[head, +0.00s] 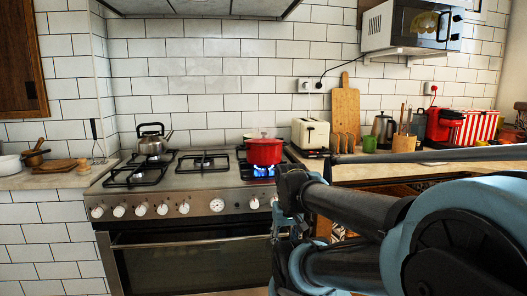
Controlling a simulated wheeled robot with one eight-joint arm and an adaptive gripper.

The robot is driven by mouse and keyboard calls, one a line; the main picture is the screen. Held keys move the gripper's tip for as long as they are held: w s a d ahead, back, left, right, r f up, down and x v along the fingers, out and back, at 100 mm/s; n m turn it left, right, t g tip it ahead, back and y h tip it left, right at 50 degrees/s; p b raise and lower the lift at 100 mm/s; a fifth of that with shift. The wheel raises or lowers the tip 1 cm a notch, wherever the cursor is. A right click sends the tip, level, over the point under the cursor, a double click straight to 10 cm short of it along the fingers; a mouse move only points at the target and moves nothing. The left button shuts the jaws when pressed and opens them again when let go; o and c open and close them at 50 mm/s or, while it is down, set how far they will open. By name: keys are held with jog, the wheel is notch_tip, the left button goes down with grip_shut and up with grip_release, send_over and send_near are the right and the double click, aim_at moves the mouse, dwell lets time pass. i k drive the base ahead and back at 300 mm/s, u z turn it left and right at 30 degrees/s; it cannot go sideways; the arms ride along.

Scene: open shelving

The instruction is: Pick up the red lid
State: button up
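A red pot (264,156) stands on the right front burner of the stove, with a blue flame under it. The red lid (265,140) appears to sit on top of the pot, with a small knob at its middle. My gripper (284,208) is at the end of my blue and black arm, in front of the stove, below and slightly right of the pot in the picture. It looks apart from the lid. The fingers are dark, small and partly hidden by my arm, so their opening does not show clearly.
The stove top (205,180) has black grates and a kettle (152,139) at the back left. A toaster (310,134), a cutting board (345,112) and a green mug (369,144) stand on the right counter. A microwave (405,25) hangs above. The lit flame (262,171) is close to the gripper's side.

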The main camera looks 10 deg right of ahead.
aim_at(252, 141)
jog(key=z, duration=1.45)
jog(key=k, duration=0.7)
jog(key=u, duration=0.45)
jog(key=i, duration=1)
jog(key=z, duration=0.05)
